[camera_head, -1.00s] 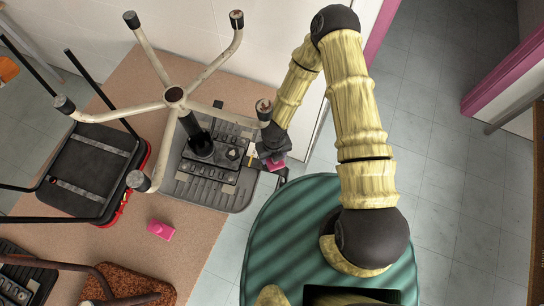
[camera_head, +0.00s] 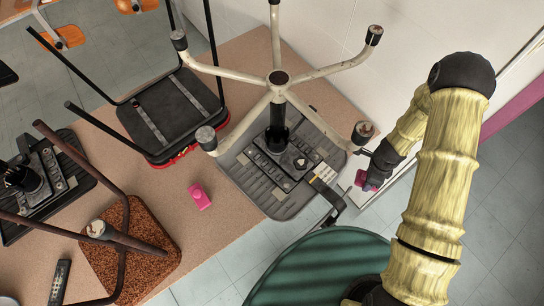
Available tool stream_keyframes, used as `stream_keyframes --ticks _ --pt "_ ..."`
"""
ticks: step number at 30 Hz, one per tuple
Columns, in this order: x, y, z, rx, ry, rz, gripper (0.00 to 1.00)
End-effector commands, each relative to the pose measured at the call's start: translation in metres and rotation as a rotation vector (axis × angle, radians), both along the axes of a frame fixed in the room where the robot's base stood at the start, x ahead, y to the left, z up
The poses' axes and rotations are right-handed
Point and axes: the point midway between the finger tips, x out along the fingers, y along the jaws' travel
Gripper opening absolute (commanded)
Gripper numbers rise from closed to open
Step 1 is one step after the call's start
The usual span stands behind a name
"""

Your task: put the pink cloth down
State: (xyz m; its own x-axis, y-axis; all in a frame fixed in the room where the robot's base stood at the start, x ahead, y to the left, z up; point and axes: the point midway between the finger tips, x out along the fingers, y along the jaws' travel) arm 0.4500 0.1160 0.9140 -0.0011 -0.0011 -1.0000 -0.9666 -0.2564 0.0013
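A small pink cloth (camera_head: 361,179) shows at the tip of my dark gripper (camera_head: 369,182), right of the middle of the picture. My gripper appears shut on it, though the fingers are small and partly hidden. It is off the right edge of the tan tabletop, close to the white wall, beside the upturned chair's star base. A second pink thing (camera_head: 200,196), small and block-like, lies on the tabletop left of the grey chair part.
An upturned chair with a pale star base (camera_head: 330,67) and grey seat (camera_head: 271,204) stands on the tan tabletop (camera_head: 223,240). A black-and-red chair (camera_head: 167,117) and a brown-seated chair (camera_head: 150,245) crowd the left. Bare tabletop shows around the pink block.

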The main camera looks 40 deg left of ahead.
Motion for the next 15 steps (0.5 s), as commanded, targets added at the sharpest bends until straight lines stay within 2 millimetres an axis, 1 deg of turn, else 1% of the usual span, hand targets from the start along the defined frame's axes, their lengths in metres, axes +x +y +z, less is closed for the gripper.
stream_keyframes --ticks 1,6,15 --pt "0.007 -0.010 -0.006 -0.001 -0.004 0.107 0.31" --pt "0.023 -0.039 -0.006 -0.001 -0.002 0.482 0.31" --pt "0.039 -0.093 -0.001 0.000 -0.002 1.070 0.31"
